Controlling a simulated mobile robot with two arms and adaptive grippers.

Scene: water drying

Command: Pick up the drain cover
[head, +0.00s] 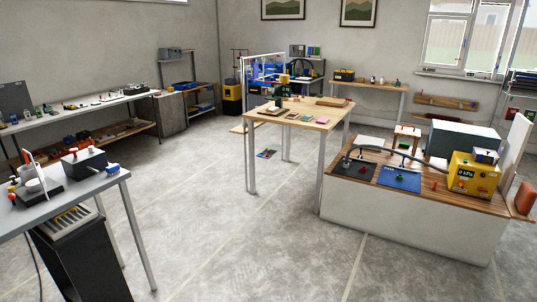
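No drain cover can be made out with certainty. A black bin (85,265) at the lower left, by the grey table, has a slatted light insert with yellow edges (68,221) at its top; I cannot tell whether this is a cover. On the wooden-topped counter at the right lie a dark flat panel (356,172) and a blue flat panel (399,179), each with a small knob-like part on it. Neither of my grippers is in view.
The grey table (110,185) stands at the near left. A light wooden table (315,125) stands mid-room. The white counter (400,220) carries a yellow gauge box (472,177). Shelves and benches line the walls. The concrete floor (240,230) between the tables is clear.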

